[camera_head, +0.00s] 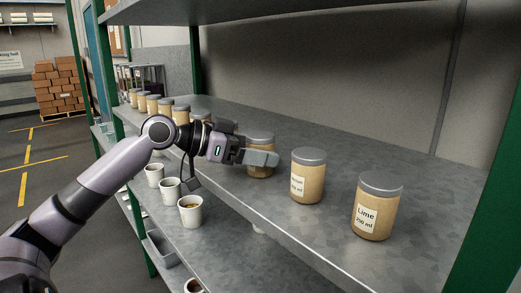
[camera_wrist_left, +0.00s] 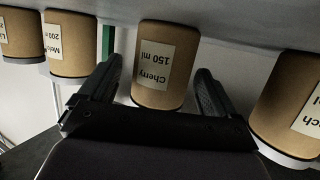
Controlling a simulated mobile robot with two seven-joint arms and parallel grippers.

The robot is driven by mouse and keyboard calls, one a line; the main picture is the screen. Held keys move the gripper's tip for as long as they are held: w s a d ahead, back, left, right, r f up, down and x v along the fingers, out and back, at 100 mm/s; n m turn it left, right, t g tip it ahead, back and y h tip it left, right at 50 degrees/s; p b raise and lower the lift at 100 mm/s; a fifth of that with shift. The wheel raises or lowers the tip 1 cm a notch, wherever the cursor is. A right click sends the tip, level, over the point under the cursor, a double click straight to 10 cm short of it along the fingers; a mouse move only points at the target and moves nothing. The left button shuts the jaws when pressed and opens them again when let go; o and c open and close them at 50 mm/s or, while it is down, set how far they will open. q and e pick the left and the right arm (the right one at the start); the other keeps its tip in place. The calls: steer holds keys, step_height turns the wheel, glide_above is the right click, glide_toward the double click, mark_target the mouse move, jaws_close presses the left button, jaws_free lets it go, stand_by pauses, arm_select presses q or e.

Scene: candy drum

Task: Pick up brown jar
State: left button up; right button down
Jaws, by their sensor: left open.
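Several brown jars with grey lids and white labels stand in a row on the metal shelf (camera_head: 330,222). My left gripper (camera_head: 262,158) is at one of them, a brown jar (camera_head: 261,172) that it partly hides in the head view. In the left wrist view, where the picture is upside down, this jar (camera_wrist_left: 166,65) has a label reading "Cherry 150 ml". The left gripper (camera_wrist_left: 160,78) is open there, with one finger on each side of the jar. I cannot tell whether the fingers touch it. My right gripper is not in view.
To the right stand another brown jar (camera_head: 308,178) and a jar labelled "Lime" (camera_head: 377,210). More jars (camera_head: 152,103) stand at the far left of the shelf. White cups (camera_head: 190,211) stand on the lower shelf. A green post (camera_head: 496,215) is at the right.

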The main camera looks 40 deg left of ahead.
arm_select(q)
steer(key=shift+w+d+f, duration=0.15)
steer(key=shift+w, duration=0.25)
steer(key=c, duration=1.2)
steer(key=shift+o, duration=0.2)
step_height(320, 180, up, 20)
steer(key=p, duration=0.2)
steer(key=shift+p, duration=0.4)
